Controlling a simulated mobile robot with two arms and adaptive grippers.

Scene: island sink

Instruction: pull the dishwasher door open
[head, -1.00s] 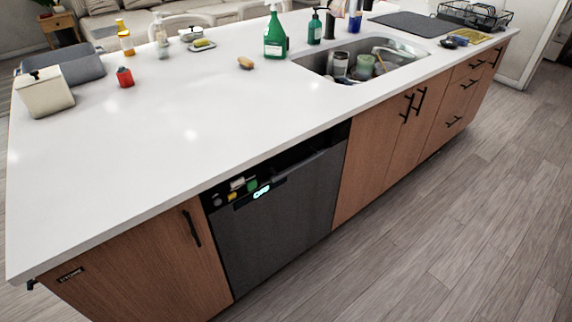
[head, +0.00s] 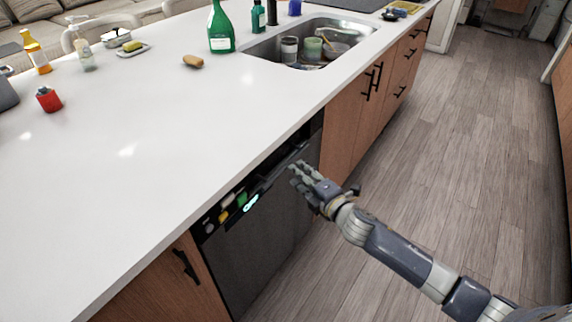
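I cannot tell whether the fingertips touch the door. My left gripper is not in view.
The white counter (head: 130,150) overhangs the door. A wooden cabinet with a black handle (head: 186,265) is left of the dishwasher, and wooden cabinets (head: 345,132) are to its right. The sink (head: 310,45) holds dishes. The wooden floor (head: 460,160) in front is clear.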

